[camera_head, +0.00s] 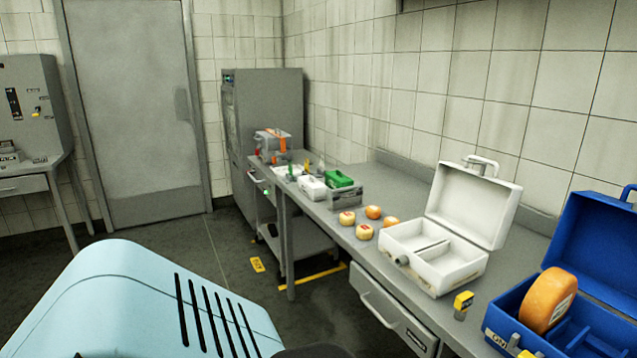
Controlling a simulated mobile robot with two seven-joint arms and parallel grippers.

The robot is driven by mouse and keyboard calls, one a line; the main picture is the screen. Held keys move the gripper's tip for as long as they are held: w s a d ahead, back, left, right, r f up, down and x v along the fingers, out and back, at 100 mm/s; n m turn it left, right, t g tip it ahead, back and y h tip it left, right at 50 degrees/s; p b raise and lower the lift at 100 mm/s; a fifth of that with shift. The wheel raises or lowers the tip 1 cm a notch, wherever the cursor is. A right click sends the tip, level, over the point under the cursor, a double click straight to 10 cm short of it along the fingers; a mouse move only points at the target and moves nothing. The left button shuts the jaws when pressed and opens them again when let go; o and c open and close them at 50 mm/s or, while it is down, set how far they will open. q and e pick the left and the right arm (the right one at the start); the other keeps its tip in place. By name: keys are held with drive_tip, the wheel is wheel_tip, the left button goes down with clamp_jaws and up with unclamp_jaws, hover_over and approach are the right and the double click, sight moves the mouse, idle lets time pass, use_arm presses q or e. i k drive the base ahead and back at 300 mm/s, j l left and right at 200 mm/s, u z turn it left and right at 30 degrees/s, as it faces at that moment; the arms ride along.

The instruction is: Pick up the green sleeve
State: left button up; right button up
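A small green object (338,179), which may be the green sleeve, sits in or on a grey holder (346,195) on the long grey table, left of the open white case. It is far off and small, so its exact shape is hard to tell. Neither of my grippers is in view.
Several small orange and yellow cheese wheels (364,231) lie on the grey table (400,188) beside the open white case (432,257). An open blue case (613,318) at right holds a large orange cheese wheel (547,300). A yellow-and-black item (463,303) stands between the cases.

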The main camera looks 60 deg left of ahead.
sight(333, 179)
drive_tip(key=u, duration=1.9)
